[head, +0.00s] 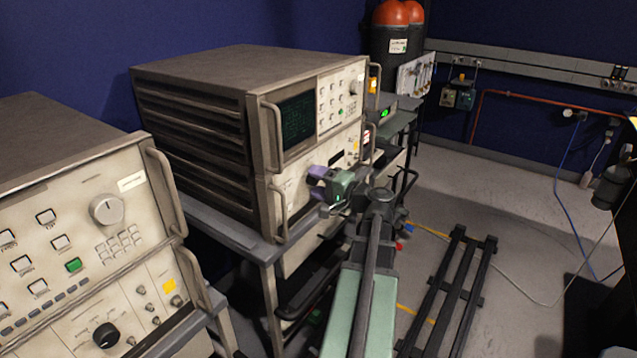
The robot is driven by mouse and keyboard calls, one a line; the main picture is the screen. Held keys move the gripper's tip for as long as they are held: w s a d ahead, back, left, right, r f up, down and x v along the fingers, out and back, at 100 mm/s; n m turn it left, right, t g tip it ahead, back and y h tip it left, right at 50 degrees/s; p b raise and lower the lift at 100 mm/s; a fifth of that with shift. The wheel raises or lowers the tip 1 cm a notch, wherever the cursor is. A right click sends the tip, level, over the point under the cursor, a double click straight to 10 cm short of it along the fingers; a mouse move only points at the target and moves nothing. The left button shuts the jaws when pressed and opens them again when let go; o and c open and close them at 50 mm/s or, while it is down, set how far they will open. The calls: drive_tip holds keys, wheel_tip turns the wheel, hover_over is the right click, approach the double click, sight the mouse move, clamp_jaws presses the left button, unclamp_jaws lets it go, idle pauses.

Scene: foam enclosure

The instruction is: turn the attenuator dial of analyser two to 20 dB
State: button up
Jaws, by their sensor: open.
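Two beige rack analysers are in the head view, and I cannot read which is numbered two. My gripper (318,182), with purple finger pads and a green body, is at the lower front panel of the middle analyser (340,92). Its jaws are open. Whatever dial lies behind the fingers is hidden, and I cannot tell whether they touch the panel. A small grey dial (354,87) is at that analyser's upper right. The left analyser (60,200) has a large grey dial (107,209) and a black dial (106,335). No dial scale is legible.
Bar handles (272,135) stick out from the analyser fronts. A grey bench frame (265,255) carries the middle analyser. Dark rails (455,290) lie on the floor at right. Open floor lies beyond them, with a blue cable (560,190) near the wall.

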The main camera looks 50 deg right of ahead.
drive_tip(key=s, duration=1)
drive_tip(key=shift+s+d, duration=0.15)
drive_tip(key=shift+s, duration=0.25)
